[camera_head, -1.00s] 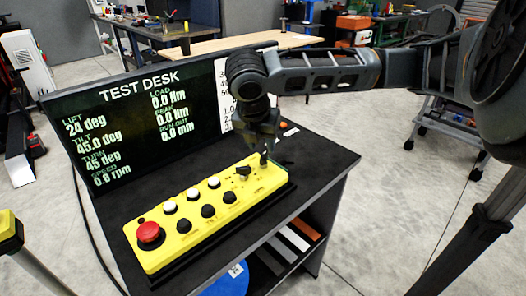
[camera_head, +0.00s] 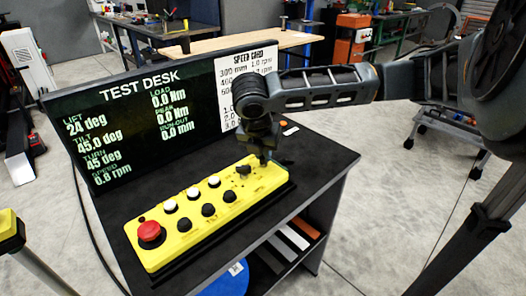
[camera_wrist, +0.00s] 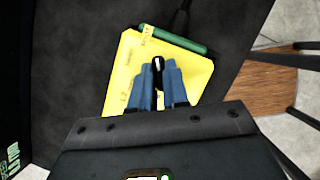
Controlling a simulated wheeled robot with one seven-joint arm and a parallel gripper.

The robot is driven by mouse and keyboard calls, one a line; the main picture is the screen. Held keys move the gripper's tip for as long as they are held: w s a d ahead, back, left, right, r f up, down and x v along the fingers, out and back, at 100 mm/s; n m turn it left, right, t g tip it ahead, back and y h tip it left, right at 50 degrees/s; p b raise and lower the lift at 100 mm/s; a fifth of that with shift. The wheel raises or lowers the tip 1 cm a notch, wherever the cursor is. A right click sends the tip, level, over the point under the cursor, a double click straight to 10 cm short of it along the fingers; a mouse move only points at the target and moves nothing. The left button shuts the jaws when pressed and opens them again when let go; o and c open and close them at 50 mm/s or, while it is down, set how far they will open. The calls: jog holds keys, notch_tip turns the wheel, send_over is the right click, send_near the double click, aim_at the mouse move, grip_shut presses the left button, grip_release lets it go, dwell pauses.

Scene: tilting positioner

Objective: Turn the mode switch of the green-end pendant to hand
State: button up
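The yellow pendant (camera_head: 165,245) lies on the dark desk, with a red mushroom button (camera_head: 150,232) at its near left end. Its green end (camera_wrist: 172,41) shows at the top of the wrist view; the head view barely shows it. The mode switch (camera_wrist: 158,64) is a black knob with a white mark, near the green end. My gripper (camera_wrist: 159,72) is over it, pointing down, with one blue finger on each side of the knob. The fingers look apart; whether they touch the knob is unclear. In the head view my gripper (camera_head: 264,160) largely hides the switch.
Another black knob (camera_head: 243,171) and several black and white buttons are on the pendant. A test desk screen (camera_head: 130,125) stands behind it, with a white speed card (camera_head: 240,75). A cable (camera_wrist: 182,18) runs near the green end. Bare desk (camera_head: 320,160) lies to the right.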

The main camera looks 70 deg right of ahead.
grip_shut()
jog(key=shift+n, duration=0.4)
jog(key=n+t, duration=0.1)
jog(key=n, duration=0.1)
jog(key=n+t, duration=0.1)
jog(key=n, duration=0.1)
jog(key=shift+s+d+n+b, duration=0.1)
jog(key=shift+s+n+b, duration=0.1)
jog(key=shift+n+b, duration=0.2)
jog(key=n+t+y+p, duration=0.1)
jog(key=n, duration=0.2)
jog(key=shift+r, duration=0.15)
jog(key=shift+s+n+t+y+p, duration=0.1)
jog(key=shift+n+t+y+p, duration=0.3)
jog(key=shift+n+p, duration=0.75)
jog(key=shift+n, duration=0.55)
jog(key=shift+d+b, duration=0.1)
jog(key=shift+b, duration=0.2)
jog(key=o, duration=0.6)
grip_release()
jog(key=shift+c, duration=0.2)
